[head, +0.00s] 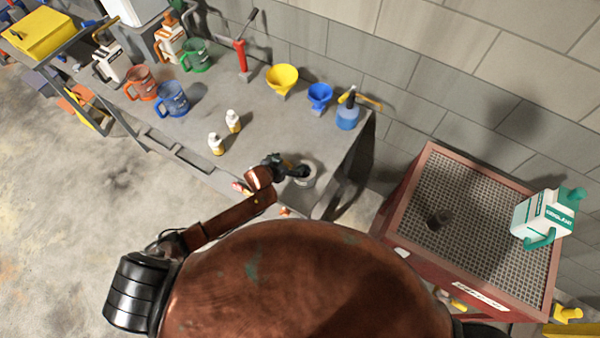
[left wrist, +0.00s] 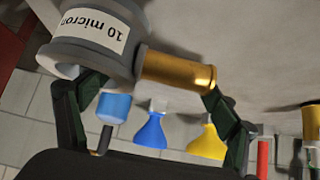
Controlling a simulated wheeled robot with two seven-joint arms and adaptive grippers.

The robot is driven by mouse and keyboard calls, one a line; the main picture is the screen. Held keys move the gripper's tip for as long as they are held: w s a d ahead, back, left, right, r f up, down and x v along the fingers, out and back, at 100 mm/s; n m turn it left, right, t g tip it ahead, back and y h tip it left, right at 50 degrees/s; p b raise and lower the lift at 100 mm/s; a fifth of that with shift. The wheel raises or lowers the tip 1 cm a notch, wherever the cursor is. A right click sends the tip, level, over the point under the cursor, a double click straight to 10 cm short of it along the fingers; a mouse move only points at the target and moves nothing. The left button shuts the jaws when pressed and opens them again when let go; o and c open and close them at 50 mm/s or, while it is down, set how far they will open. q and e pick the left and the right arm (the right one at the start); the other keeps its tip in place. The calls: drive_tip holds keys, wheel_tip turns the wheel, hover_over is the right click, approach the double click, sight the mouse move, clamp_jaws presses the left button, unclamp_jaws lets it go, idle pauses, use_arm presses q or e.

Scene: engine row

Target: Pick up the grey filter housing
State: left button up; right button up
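The grey filter housing (head: 307,178) stands near the front right corner of the workbench, partly covered by my left gripper in the head view. In the left wrist view the housing (left wrist: 72,48) shows large at the upper left, with a white "10 micron" label and a brass cylinder (left wrist: 178,70) at its side. My left gripper (head: 298,170) is right at the housing. In the left wrist view its dark fingers (left wrist: 155,95) are spread wide, one near the grey body and one near the brass end. I cannot tell whether they touch. My right gripper is not in view.
The workbench (head: 265,125) also carries a yellow funnel (head: 282,76), a blue funnel (head: 319,94), a blue spray bottle (head: 348,115), two small white bottles (head: 233,121) and several jugs. A red grated-top stand (head: 470,205) with a white-and-green jug (head: 543,217) is at the right.

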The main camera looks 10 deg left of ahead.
use_arm(q)
drive_tip(key=shift+s+a+f, duration=0.1)
drive_tip(key=shift+a, duration=0.05)
drive_tip(key=c, duration=1.2)
drive_tip(key=shift+c, duration=0.6)
drive_tip(key=shift+r, duration=0.2)
